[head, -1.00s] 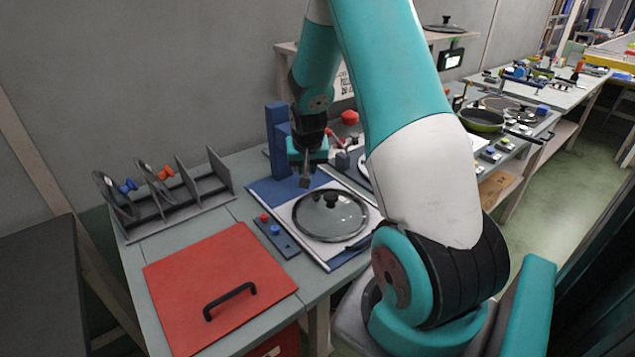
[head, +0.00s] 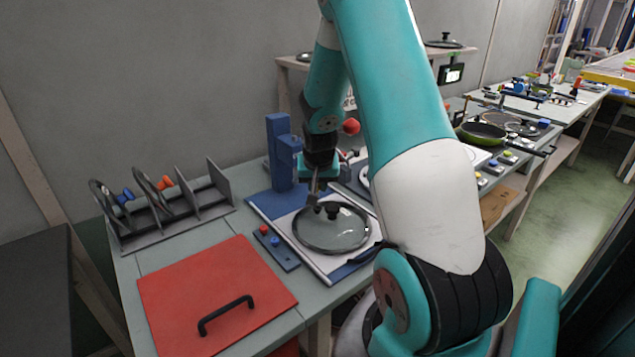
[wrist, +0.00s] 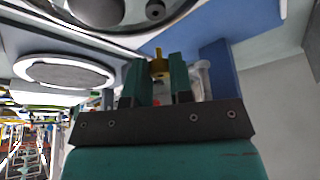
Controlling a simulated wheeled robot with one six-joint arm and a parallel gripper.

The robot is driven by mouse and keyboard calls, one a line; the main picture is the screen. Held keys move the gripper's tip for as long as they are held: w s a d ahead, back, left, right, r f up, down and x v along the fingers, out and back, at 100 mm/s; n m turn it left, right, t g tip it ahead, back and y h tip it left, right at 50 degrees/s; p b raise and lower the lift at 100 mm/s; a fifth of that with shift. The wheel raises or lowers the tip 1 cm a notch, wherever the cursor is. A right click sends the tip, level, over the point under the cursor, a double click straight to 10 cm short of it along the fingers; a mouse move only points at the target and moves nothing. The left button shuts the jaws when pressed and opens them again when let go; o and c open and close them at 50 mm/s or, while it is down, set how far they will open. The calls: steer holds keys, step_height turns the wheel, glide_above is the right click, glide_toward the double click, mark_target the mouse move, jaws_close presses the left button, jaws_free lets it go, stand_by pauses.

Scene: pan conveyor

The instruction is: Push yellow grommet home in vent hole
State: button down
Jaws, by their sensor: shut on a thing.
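A glass pan lid (head: 338,240) with a dark rim and dark knob lies flat on a white panel of the bench fixture. My gripper (head: 313,199) is just above the lid's far left part, fingers pointing down. In the wrist view my gripper (wrist: 157,75) is shut on a small yellow grommet (wrist: 158,67), which sticks out between the fingertips. The lid (wrist: 130,26) shows at the top of that view, with a small dark round spot (wrist: 155,10) that may be the vent hole. The grommet appears apart from the lid. The head view does not show the grommet clearly.
A blue post (head: 279,150) stands close behind my gripper. A red panel with a black handle (head: 215,290) is at front left, and a grey rack (head: 175,205) at back left.

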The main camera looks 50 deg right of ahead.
mark_target(317, 209)
steer(key=shift+f+b, duration=0.95)
steer(key=shift+f, duration=0.75)
steer(key=shift+f+b, duration=0.65)
steer(key=shift+f, duration=0.35)
steer(key=c, duration=0.9)
jaws_free()
steer(key=shift+r, duration=0.1)
steer(key=v, duration=1.7)
steer(key=shift+s+r, duration=0.1)
steer(key=shift+r, duration=0.05)
